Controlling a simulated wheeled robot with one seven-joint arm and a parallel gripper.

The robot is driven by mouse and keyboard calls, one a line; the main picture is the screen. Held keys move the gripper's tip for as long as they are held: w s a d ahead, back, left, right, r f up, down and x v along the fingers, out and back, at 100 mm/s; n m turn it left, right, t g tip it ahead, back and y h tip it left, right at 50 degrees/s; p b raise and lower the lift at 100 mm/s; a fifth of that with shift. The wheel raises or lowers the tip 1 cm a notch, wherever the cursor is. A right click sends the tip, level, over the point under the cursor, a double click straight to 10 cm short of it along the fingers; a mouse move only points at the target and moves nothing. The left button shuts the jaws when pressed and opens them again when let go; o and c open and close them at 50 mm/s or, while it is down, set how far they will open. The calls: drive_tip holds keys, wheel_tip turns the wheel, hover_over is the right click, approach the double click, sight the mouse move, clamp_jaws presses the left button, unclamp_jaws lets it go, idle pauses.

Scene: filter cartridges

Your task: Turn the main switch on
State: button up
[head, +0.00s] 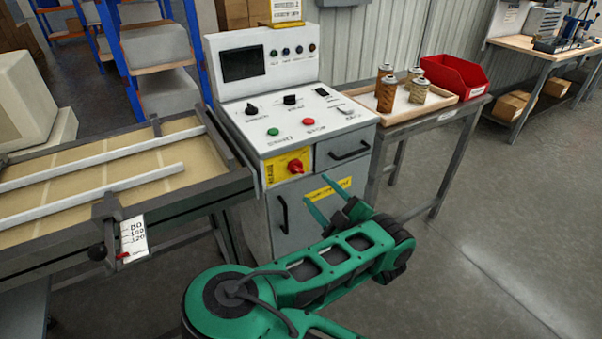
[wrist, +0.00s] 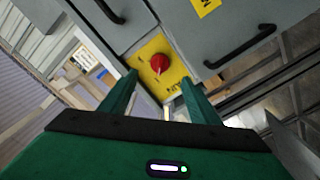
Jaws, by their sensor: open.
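The main switch is a red rotary knob (head: 295,167) on a yellow plate (head: 276,170), on the front of the grey control cabinet below its sloped panel. In the wrist view the red knob (wrist: 159,63) shows between and beyond my two fingers, on its yellow plate (wrist: 148,80). The plate's lettering is too small to read fully. My gripper (head: 328,200) is green, open and empty. It is in front of the cabinet, lower and to the right of the knob, apart from it. In the wrist view my gripper (wrist: 157,90) points toward the knob.
The control panel (head: 290,115) carries a dark screen, a green button, a red button and black knobs. A drawer handle (head: 350,150) and a door handle (head: 282,214) stick out near my gripper. A conveyor table (head: 95,185) adjoins left; a side table (head: 440,112) with cartridges adjoins right.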

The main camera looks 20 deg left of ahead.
sight(300, 171)
drive_tip(key=x, duration=0.5)
drive_tip(key=shift+w+a, duration=0.2)
drive_tip(key=shift+w+f, duration=0.3)
drive_tip(key=shift+f, duration=0.1)
drive_tip(key=shift+w+a+r, duration=0.1)
drive_tip(key=shift+w+a, duration=0.25)
drive_tip(key=shift+a, duration=0.25)
drive_tip(key=shift+w+a+r, duration=0.2)
drive_tip(key=shift+a+r, duration=0.2)
drive_tip(key=shift+r, duration=0.1)
drive_tip(key=shift+w+a+f, duration=0.3)
drive_tip(key=shift+a, duration=0.05)
drive_tip(key=shift+x, duration=0.85)
